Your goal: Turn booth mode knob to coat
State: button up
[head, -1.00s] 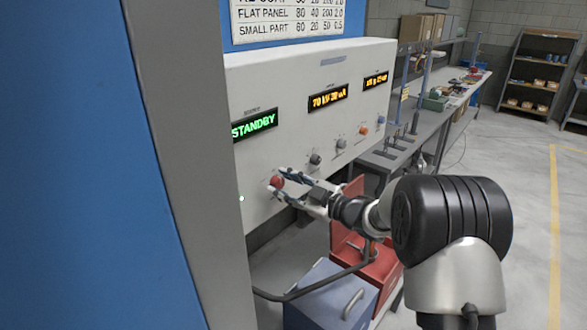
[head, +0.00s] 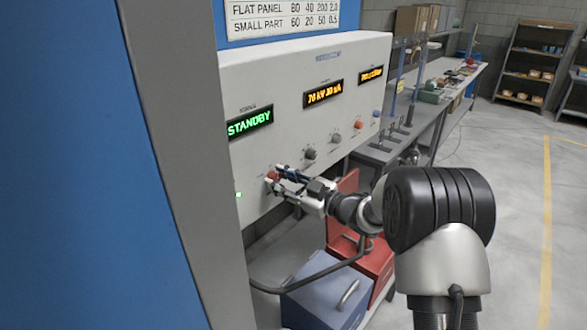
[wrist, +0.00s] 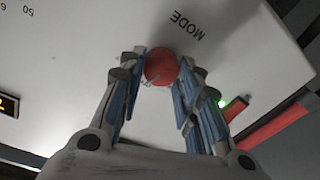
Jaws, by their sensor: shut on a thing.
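The red mode knob (head: 272,176) sits low on the left of the pale control panel (head: 300,75). In the wrist view the round red knob (wrist: 161,67) is between my fingertips, with the word MODE printed beside it. My gripper (head: 275,178) reaches the panel from the right and is shut on the knob (wrist: 160,75). A green display (head: 249,123) above the knob reads STANDBY. The knob's pointer and any position labels cannot be made out.
Grey (head: 310,153), dark and orange knobs (head: 358,124) and two amber displays (head: 323,95) lie further right on the panel. A blue box (head: 325,300) and a red box (head: 375,265) stand below. A blue wall (head: 85,150) is at the left.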

jog(key=m+p, duration=0.2)
jog(key=m, duration=0.2)
jog(key=shift+d+r+m+p, duration=0.1)
jog(key=shift+r+m+p, duration=0.2)
jog(key=shift+p, duration=0.1)
jog(key=m+p, duration=0.2)
jog(key=m, duration=0.3)
jog(key=shift+f+t, duration=0.1)
jog(key=shift+t, duration=0.3)
jog(key=shift+s, duration=0.1)
jog(key=o, duration=1.1)
jog(key=shift+f, duration=0.1)
jog(key=shift+d, duration=0.15)
jog(key=v, duration=1.2)
jog(key=shift+f, duration=0.1)
